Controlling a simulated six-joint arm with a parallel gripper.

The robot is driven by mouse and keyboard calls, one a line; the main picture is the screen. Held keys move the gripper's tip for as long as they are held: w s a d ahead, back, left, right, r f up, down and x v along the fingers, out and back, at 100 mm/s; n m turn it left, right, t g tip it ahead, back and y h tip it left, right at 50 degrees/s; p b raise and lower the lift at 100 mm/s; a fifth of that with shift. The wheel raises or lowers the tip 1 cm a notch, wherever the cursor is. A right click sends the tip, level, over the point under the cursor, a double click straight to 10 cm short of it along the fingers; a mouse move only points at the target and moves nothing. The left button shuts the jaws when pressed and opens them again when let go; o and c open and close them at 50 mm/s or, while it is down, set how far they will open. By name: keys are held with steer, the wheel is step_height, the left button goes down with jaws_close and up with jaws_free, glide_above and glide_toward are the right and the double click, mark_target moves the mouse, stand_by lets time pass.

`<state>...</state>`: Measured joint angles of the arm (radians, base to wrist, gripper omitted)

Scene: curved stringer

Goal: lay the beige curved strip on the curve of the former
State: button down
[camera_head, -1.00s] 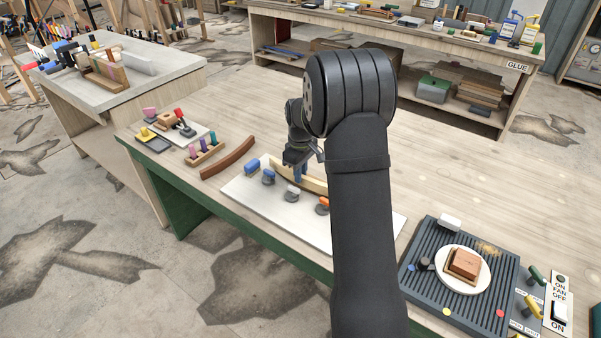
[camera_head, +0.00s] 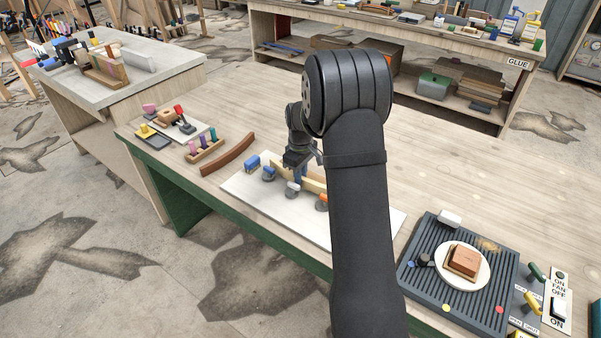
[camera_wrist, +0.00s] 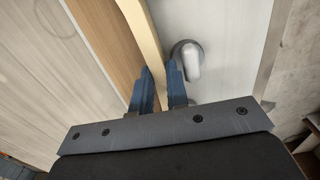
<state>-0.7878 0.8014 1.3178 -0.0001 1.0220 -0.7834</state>
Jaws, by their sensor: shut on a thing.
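The beige curved strip (camera_head: 312,184) is between the fingers of my gripper (camera_head: 299,174), over the white board. In the wrist view, the strip (camera_wrist: 149,42) runs up from between the two blue fingers of my gripper (camera_wrist: 160,92), which are shut on it. A tan wooden piece (camera_wrist: 108,42), seemingly the former, lies along the strip's left side there. I cannot tell whether the strip touches it or hangs just above it. In the head view my arm hides the strip's right end and most of the former.
A grey clamp (camera_wrist: 187,60) stands close right of the strip. A dark brown curved piece (camera_head: 228,157) lies to the left. A ribbed tray (camera_head: 428,275) is at right.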

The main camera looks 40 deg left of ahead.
steer(key=shift+f, duration=0.7)
steer(key=c, duration=1.3)
jaws_free()
steer(key=shift+s, duration=0.15)
steer(key=r, duration=1.7)
steer(key=shift+w+r, duration=0.25)
step_height(320, 180, down, 13)
steer(key=shift+s+f, duration=0.1)
